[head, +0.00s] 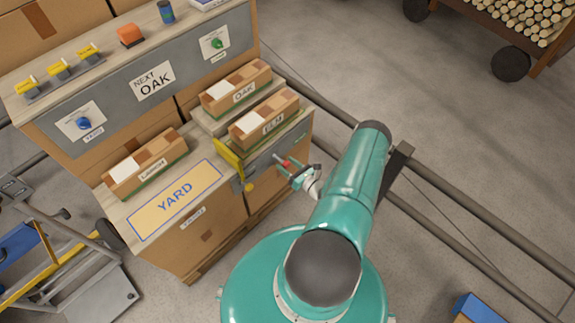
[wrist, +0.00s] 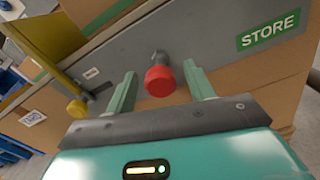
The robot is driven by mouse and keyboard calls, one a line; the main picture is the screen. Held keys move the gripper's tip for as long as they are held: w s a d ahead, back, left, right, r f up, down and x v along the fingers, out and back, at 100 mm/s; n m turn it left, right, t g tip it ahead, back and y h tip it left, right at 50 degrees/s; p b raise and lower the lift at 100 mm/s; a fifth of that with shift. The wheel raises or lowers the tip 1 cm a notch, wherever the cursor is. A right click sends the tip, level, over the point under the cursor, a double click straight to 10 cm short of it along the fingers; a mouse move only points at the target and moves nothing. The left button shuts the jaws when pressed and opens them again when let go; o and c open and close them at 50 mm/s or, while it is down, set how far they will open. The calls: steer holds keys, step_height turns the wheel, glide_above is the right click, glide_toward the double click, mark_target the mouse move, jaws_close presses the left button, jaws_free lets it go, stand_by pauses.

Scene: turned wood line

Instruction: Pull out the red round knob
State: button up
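The red round knob (wrist: 160,81) sits on a short grey stem out of the grey front panel (wrist: 226,62) in the wrist view. In the head view the knob (head: 285,163) is small, on the right part of the lower front panel. My gripper (wrist: 160,72) is open, with one green finger on each side of the knob. Gaps show between the knob and both fingers, so they look apart from it. In the head view my gripper (head: 299,174) is right at the knob, partly covering it.
A yellow lever (head: 228,155) with a yellow ball (head: 249,187) stands left of the knob; the ball also shows in the wrist view (wrist: 77,109). A green STORE sign (wrist: 268,29) is at right. Labelled wooden boxes (head: 150,163) stand on top. Rails (head: 450,235) cross the floor.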

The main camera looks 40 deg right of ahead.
steer(key=shift+s, duration=0.1)
steer(key=s, duration=1.3)
steer(key=shift+s+d, duration=0.2)
steer(key=shift+s, duration=0.1)
steer(key=shift+r, duration=0.1)
steer(key=w+a+r+n+g+y, duration=0.2)
steer(key=w+r+n+g+y, duration=0.15)
steer(key=r+n, duration=0.4)
steer(key=w+a+r+n+g+y, duration=0.3)
steer(key=w+r+n+y, duration=0.15)
steer(key=r, duration=0.55)
steer(key=w+a+r+n+g+y, duration=0.25)
steer(key=w+r+n, duration=0.25)
steer(key=r, duration=0.3)
steer(key=a+r+n+g+h, duration=0.2)
steer(key=a+r+n+g, duration=0.55)
steer(key=a+r, duration=0.55)
steer(key=s+a+r+n+t+h, duration=0.2)
steer(key=s+a+r+n+h, duration=0.2)
steer(key=r, duration=0.6)
steer(key=s+a+r+n+t+h, duration=0.2)
steer(key=s+a+r+n+h, duration=0.3)
steer(key=r+n, duration=0.5)
steer(key=s+a, duration=0.2)
steer(key=s, duration=0.1)
steer(key=shift+s+r, duration=0.15)
steer(key=shift+r, duration=0.05)
